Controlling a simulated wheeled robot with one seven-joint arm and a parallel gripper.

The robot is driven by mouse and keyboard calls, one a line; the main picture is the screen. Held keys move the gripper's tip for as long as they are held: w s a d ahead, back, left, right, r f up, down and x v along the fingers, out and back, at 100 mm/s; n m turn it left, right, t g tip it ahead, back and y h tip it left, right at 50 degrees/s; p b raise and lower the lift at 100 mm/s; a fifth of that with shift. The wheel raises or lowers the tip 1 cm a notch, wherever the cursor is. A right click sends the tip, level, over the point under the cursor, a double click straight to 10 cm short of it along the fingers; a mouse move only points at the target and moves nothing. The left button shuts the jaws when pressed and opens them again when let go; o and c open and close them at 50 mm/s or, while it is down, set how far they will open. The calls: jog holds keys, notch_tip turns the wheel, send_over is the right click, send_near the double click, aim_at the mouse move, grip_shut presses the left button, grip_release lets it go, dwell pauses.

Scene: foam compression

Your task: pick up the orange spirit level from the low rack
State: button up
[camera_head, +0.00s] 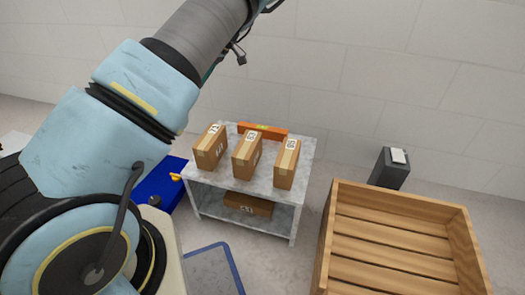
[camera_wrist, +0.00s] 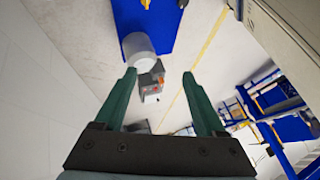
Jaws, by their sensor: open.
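The orange spirit level (camera_head: 262,130) lies along the back of the low rack's top, behind the cardboard boxes, which partly hide it. The low rack (camera_head: 217,192) is a grey two-shelf stand near the wall. In the wrist view my gripper (camera_wrist: 160,78) is open, its two green fingers apart with nothing held between them. That view does not show the rack or the spirit level. In the head view my arm reaches up out of the top of the picture, so the gripper is apart from the spirit level.
Three cardboard boxes, left (camera_head: 211,147), middle (camera_head: 246,155) and right (camera_head: 287,163), stand on the rack's top. Another box (camera_head: 248,205) lies on its lower shelf. A wooden crate (camera_head: 330,235) stands front right.

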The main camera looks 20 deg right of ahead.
jog(key=s+d+f+t+y+b, duration=0.3)
jog(key=d+f+b, duration=0.5)
jog(key=d+f, duration=0.6)
jog(key=t+b, duration=0.4)
jog(key=b, duration=0.1)
send_near(266, 128)
jog(key=shift+w+a+f+n, duration=0.1)
jog(key=shift+a+f+n, duration=0.1)
jog(key=shift+a, duration=0.15)
jog(key=shift+w+a+f+n, duration=0.1)
jog(key=shift+a+n, duration=0.1)
jog(key=shift+a, duration=0.15)
jog(key=shift+s+d+f+t+b, duration=0.15)
jog(key=shift+s+f+t+b, duration=0.05)
jog(key=shift+s+t+b, duration=0.1)
jog(key=b+x, duration=0.1)
jog(key=x, duration=0.3)
jog(key=shift+w+f, duration=0.1)
jog(key=shift+w, duration=0.05)
jog(key=shift+b+x, duration=1.45)
jog(key=shift+x, duration=1.55)
jog(key=shift+w+d+r, duration=0.1)
jog(key=shift+w+r, duration=0.1)
jog(key=shift+c, duration=0.4)
grip_shut()
